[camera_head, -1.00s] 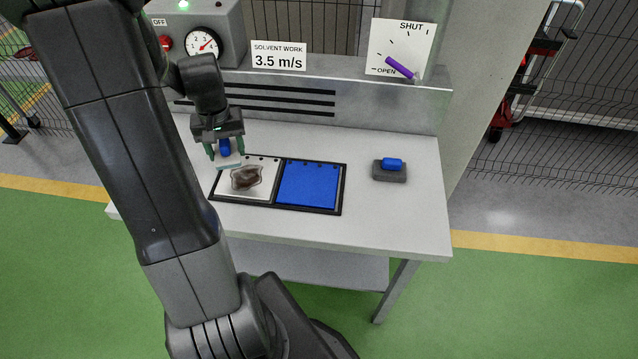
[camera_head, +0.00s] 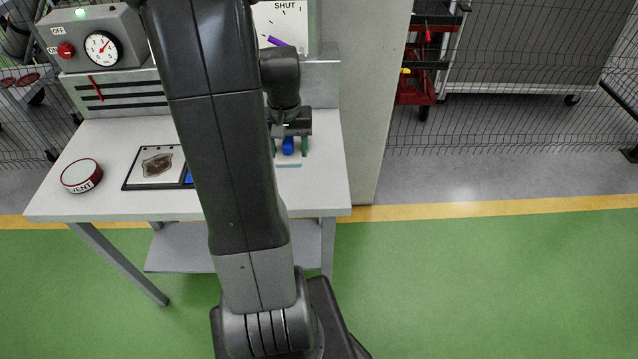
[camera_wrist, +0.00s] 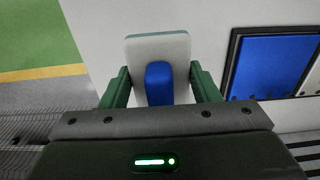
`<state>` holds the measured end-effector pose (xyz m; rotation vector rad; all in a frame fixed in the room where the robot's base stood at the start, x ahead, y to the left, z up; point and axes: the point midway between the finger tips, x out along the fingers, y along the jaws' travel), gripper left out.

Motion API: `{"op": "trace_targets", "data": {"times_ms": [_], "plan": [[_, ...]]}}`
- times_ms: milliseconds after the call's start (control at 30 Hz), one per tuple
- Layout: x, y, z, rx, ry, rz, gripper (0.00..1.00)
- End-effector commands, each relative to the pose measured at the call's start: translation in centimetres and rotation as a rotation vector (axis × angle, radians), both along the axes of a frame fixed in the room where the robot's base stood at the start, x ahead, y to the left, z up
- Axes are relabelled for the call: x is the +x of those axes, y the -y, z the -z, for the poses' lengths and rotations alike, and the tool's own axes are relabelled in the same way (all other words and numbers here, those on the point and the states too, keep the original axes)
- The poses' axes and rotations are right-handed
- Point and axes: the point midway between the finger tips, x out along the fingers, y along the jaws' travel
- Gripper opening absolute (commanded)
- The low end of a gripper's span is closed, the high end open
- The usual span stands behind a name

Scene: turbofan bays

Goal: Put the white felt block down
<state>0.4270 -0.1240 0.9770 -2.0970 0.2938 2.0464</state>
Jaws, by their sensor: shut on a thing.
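The white felt block (camera_head: 289,164) has a blue handle (camera_head: 288,146) on top and a thin teal layer at its edge. My gripper (camera_head: 290,152) is shut on the handle, with the block below the fingers, over the right end of the grey bench (camera_head: 326,185). In the wrist view, the block (camera_wrist: 158,46) and handle (camera_wrist: 159,84) sit between the green fingers of the gripper (camera_wrist: 159,76), over bare bench top. I cannot tell whether the block touches the bench.
A black-framed tray (camera_head: 127,184) holds a white panel with a brown stain (camera_head: 157,164) and a blue panel (camera_wrist: 270,65). A round tin (camera_head: 82,176) stands at the left. My arm hides the bench's middle. The grey block seen earlier is out of sight.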

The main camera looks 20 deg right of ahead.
Motion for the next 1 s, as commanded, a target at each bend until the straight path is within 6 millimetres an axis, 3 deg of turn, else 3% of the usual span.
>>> {"op": "trace_targets", "data": {"times_ms": [200, 667, 1000], "plan": [[-0.1, 0.0, 3.8, 0.001, -0.006, -0.001, 0.31], [-0.1, 0.0, 8.8, 0.0, -0.005, 0.0, 0.31], [0.0, 0.0, 9.5, 0.0, -0.001, 0.0, 0.31]]}}
